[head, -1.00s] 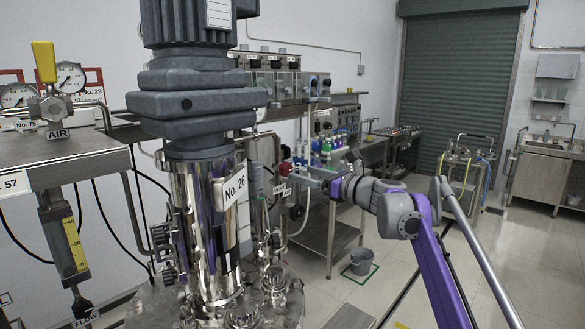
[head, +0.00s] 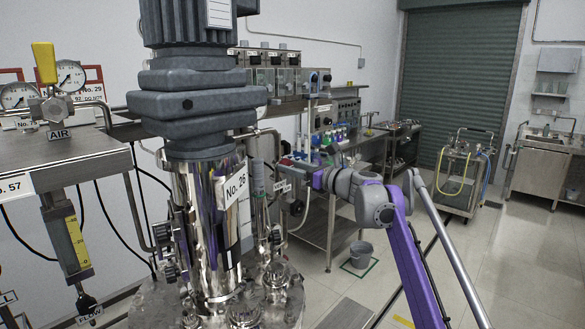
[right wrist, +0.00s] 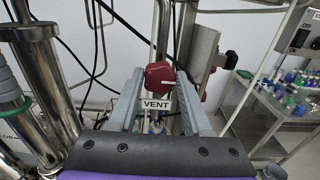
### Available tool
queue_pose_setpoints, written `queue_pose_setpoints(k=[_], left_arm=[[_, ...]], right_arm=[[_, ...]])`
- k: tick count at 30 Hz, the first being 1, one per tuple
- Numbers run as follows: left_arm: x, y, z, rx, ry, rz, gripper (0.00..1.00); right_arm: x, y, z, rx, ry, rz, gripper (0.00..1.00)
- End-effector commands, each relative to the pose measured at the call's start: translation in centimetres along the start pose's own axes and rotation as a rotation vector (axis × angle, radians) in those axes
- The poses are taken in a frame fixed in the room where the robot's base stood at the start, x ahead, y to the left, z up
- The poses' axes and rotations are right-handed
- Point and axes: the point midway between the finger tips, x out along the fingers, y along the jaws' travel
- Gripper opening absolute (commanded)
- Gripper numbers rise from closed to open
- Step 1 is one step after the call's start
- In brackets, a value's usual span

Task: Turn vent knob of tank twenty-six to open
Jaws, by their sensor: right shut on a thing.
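Tank twenty-six is the shiny steel vessel with the "No. 26" label (head: 235,186) at the centre left of the head view, a grey motor on top. Its vent knob is dark red with a white mark (right wrist: 160,76) and sits above a white "VENT" tag (right wrist: 156,105) in the right wrist view. My right gripper (right wrist: 156,84) is shut on the vent knob, a finger on either side of it. In the head view my right gripper (head: 298,170) reaches in from the right beside the tank, and the knob is small there. My left gripper is not in view.
A steel stand with gauges and a yellow-handled AIR valve (head: 44,62) is at the left. Steel pipework surrounds the knob closely. Behind are a bench with coloured bottles (head: 335,140) and a grey bucket (head: 361,254) on the floor.

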Motion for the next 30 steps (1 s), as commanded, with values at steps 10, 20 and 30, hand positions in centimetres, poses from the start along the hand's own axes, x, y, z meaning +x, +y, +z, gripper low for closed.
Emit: queue_pose_setpoints(k=[10,20,30], left_arm=[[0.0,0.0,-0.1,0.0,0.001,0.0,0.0],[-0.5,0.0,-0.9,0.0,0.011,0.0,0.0],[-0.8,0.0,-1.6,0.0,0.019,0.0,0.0]], right_arm=[[0.0,0.0,0.0,-0.009,0.0,0.0,0.0],[0.1,0.1,0.2,-0.148,-0.001,0.0,0.0],[0.1,0.2,0.1,-0.451,0.0,0.0,0.0]])
